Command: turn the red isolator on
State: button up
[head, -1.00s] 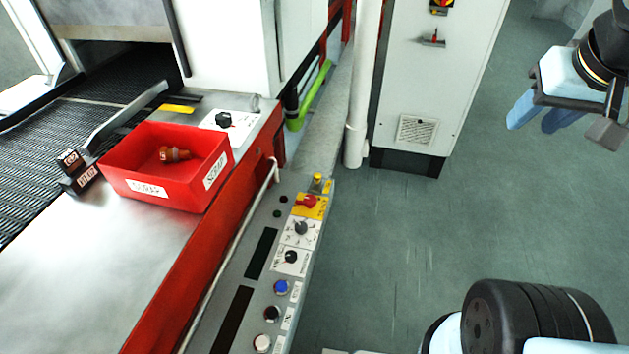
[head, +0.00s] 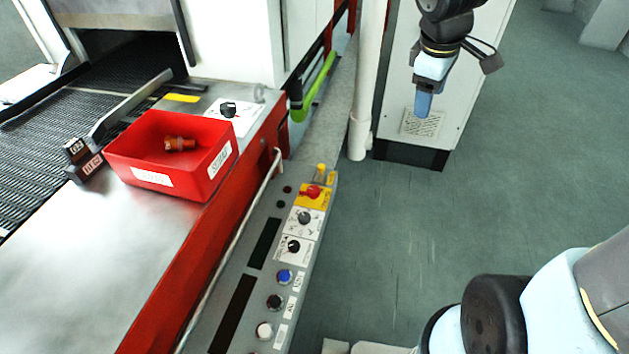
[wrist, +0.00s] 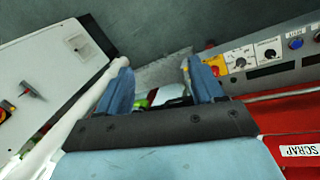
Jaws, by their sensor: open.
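A red rotary isolator knob (head: 313,192) sits on a yellow plate near the far end of the grey control panel (head: 250,298). It also shows in the wrist view (wrist: 212,71), partly hidden by the right finger. My gripper (head: 423,104) is in front of the white cabinet, to the right of the knob and apart from it. In the wrist view my gripper (wrist: 162,84) has its blue fingers apart with nothing held between them. A second red-and-yellow switch (wrist: 6,107) is on the cabinet at the wrist view's left edge.
Black selector knobs (head: 304,218) and a blue button (head: 284,277) line the panel. A red scrap bin (head: 205,185) stands left of it, beyond a pale rail. A white pipe (head: 364,85) rises beside the cabinet (head: 455,85). The floor right of the panel is clear.

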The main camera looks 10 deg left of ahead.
jog(key=w+a+f+n+g, duration=0.1)
jog(key=w+a+f+n, duration=0.3)
jog(key=a+f+n, duration=0.5)
jog(key=n+g+y, duration=0.1)
jog(key=n+g, duration=0.1)
jog(key=n, duration=0.4)
send_near(313, 189)
notch_tip(313, 189, down, 9)
jog(key=shift+d+r, duration=0.1)
jog(key=shift+d, duration=0.05)
jog(key=shift+c, duration=0.5)
jog(key=c, duration=1)
jog(key=shift+o, duration=0.2)
